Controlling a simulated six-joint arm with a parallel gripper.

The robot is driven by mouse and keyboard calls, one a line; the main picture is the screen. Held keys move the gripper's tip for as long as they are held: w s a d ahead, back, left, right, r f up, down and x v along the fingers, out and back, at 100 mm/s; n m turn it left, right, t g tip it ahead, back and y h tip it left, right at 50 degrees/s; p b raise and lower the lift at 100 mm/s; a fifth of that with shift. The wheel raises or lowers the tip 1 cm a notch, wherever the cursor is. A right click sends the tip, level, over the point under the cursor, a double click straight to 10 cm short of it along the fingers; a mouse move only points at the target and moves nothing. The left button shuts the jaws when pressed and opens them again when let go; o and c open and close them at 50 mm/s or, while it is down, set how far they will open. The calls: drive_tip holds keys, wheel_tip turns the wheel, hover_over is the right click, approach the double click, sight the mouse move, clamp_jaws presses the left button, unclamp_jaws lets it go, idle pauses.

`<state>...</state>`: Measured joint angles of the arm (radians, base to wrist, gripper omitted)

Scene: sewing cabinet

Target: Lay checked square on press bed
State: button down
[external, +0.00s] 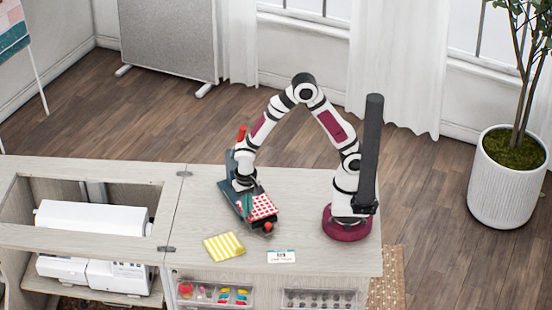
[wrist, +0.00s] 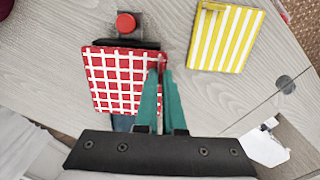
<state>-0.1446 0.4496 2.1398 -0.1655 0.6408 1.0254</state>
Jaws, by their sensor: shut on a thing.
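The red-and-white checked square (external: 262,207) is over the front part of the dark blue-grey press (external: 231,197). In the wrist view the checked square (wrist: 118,82) lies over the dark press bed (wrist: 122,43), whose far end shows beyond it. My gripper (wrist: 161,72) has green fingers and is shut on the right edge of the checked square. In the external view my gripper (external: 247,205) reaches down at the square's left side. I cannot tell whether the square touches the bed, since it hides most of the bed.
A yellow-and-white striped square (external: 224,246) lies on the cabinet top, apart from the press. A small label card (external: 281,257) lies near the front edge. A red knob (wrist: 126,23) is at the press end. A white sewing machine (external: 95,218) sits in the opening at left.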

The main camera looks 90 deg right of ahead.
drive_tip(key=shift+f, duration=0.3)
idle(0.7)
drive_tip(key=c, duration=0.9)
unclamp_jaws()
drive_tip(key=shift+c, duration=0.2)
wheel_tip(320, 180, up, 16)
drive_tip(key=shift+f, duration=0.1)
